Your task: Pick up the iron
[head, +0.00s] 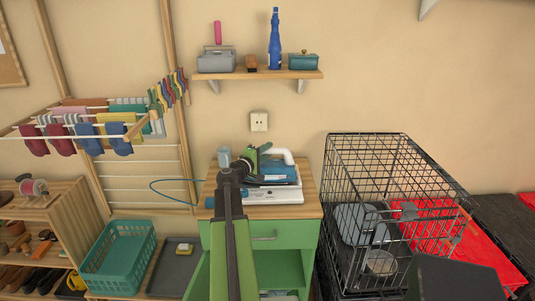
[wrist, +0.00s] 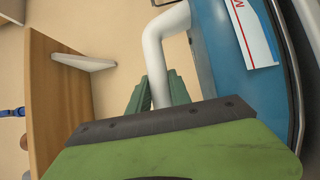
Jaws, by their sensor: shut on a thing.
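The iron (head: 280,171) has a blue body and a thick white curved handle. It is at the top of the green cabinet, above a flat white base; I cannot tell whether it touches that base. My gripper (head: 266,152) reaches it from the left and is shut on the white handle. In the wrist view the green fingers of my gripper (wrist: 158,92) lie on both sides of the handle. The iron's blue side (wrist: 232,55) with a white label shows at the right there. My arm hides part of the iron in the head view.
A wall shelf (head: 257,74) hangs above. A black wire crate (head: 400,180) stands to the right, a drying rack (head: 85,136) and teal basket (head: 120,255) to the left.

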